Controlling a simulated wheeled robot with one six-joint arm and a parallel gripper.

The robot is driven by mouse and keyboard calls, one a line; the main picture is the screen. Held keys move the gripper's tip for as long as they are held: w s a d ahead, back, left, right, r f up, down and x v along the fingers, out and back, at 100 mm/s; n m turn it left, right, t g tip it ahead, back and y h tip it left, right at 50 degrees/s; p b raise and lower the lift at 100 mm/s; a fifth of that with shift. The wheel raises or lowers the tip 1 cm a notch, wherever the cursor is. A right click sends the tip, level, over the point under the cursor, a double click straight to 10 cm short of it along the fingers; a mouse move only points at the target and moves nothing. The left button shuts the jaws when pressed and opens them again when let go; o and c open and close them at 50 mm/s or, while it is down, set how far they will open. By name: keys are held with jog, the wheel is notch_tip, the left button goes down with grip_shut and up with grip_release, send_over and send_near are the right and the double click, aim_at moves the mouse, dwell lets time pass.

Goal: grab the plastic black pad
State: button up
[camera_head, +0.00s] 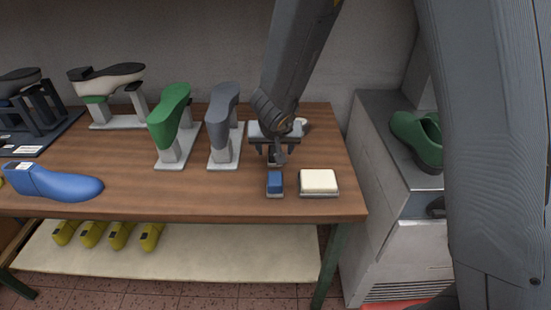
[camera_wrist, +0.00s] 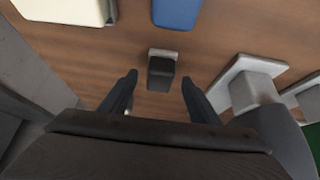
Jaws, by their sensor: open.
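The black pad (camera_wrist: 161,67) is a small dark block with a light grey end, lying on the wooden table. In the wrist view it sits between and just beyond my two fingertips. My gripper (camera_wrist: 159,84) is open, with a finger to either side of the pad and nothing held. In the head view my gripper (camera_head: 275,152) points down over the table, behind a small blue block (camera_head: 275,183). It largely hides the pad there. I cannot tell the exact height of the fingertips above the table.
A cream pad (camera_head: 319,181) lies right of the blue block. Grey (camera_head: 223,125) and green (camera_head: 170,120) shoe lasts stand left of my gripper. A blue last (camera_head: 55,184) lies at the front left. A grey cabinet (camera_head: 385,160) stands beyond the table's right edge.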

jog(key=shift+x, duration=1.05)
jog(key=shift+r, duration=0.15)
jog(key=c, duration=1.2)
jog(key=shift+r, duration=0.1)
